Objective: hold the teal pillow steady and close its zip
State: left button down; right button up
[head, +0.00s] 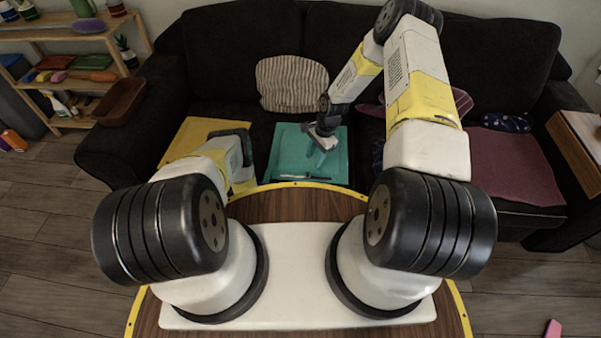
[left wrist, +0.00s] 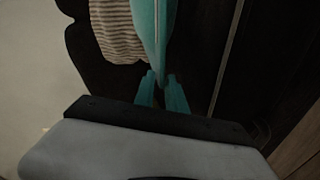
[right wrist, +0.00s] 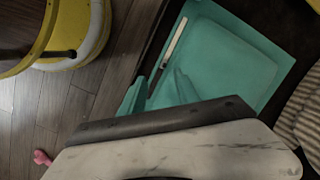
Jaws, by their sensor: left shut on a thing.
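The teal pillow (head: 338,170) lies flat on the dark sofa seat. A pale zip strip (head: 312,178) with a dark end runs along its near edge; the strip (right wrist: 176,40) also shows in the right wrist view. My left gripper (left wrist: 160,92) has its teal fingers on either side of the pillow's edge (left wrist: 153,35), seen edge-on, and is shut on it. In the head view my left arm hides those fingers. My right gripper (right wrist: 158,88) has its teal fingers apart, above the pillow near the zip's dark end. Nothing shows between them clearly held.
A striped cushion (head: 292,84) leans on the sofa back behind the pillow. A yellow cloth or cushion (head: 190,140) lies to the left and a dark red cover (head: 510,165) to the right. The wooden round edge (head: 300,198) is in front. A shelf (head: 75,33) stands far left.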

aim_at(308, 175)
jog(key=f+n, duration=0.3)
jog(key=a+f+n+h, duration=0.1)
jog(key=f+n, duration=0.2)
jog(key=w+a+f+n+h, duration=0.1)
jog(key=f+n, duration=0.3)
jog(key=shift+a, duration=0.1)
dwell(0.4)
grip_shut()
dwell(1.4)
